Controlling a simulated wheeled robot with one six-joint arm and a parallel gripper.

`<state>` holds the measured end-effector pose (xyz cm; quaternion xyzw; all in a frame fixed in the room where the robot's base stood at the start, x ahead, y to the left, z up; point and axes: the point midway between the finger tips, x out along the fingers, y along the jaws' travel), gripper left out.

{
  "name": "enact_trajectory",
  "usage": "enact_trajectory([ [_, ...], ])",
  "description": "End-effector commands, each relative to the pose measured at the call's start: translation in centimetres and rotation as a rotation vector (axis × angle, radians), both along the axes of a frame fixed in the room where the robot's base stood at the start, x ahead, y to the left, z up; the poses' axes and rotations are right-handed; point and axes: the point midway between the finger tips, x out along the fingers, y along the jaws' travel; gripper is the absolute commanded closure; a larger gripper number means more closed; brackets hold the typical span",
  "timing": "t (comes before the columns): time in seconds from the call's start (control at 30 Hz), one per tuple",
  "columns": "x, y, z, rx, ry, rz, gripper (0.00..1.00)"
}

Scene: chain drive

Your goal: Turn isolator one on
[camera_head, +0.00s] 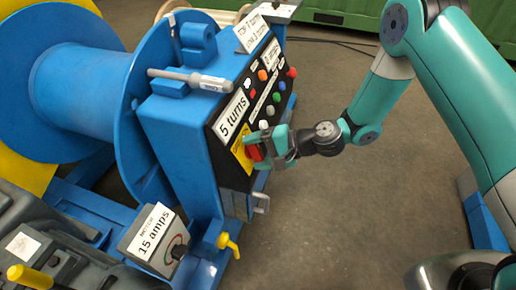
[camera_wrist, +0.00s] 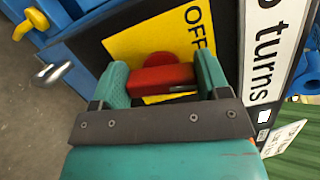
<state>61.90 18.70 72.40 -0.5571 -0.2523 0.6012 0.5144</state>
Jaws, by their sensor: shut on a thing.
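The isolator is a red rotary handle (camera_wrist: 162,76) on a yellow plate (camera_wrist: 150,40) in the wrist view. The word "OFF" shows at the plate's upper right. My gripper (camera_wrist: 165,82) has one finger on each side of the red handle and is shut on it. The handle lies roughly crosswise between the fingers. In the head view my gripper (camera_head: 260,150) reaches in from the right to the lower part of the black control panel. The red handle (camera_head: 255,152) shows partly there. The fingers hide much of the plate.
The panel (camera_head: 220,118) on the blue machine carries coloured buttons and a "5 turns" label (camera_head: 232,113). Below are a metal latch (camera_head: 262,204), a yellow valve lever (camera_head: 229,244) and a "15 amps" dial box (camera_head: 152,240).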

Motion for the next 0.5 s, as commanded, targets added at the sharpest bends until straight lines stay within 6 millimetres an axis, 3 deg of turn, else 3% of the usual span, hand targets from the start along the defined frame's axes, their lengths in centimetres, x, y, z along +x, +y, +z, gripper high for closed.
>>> enact_trajectory([
  [0.5, 0.12, -0.04, 0.24, 0.131, 0.366, -0.196, 0.55],
])
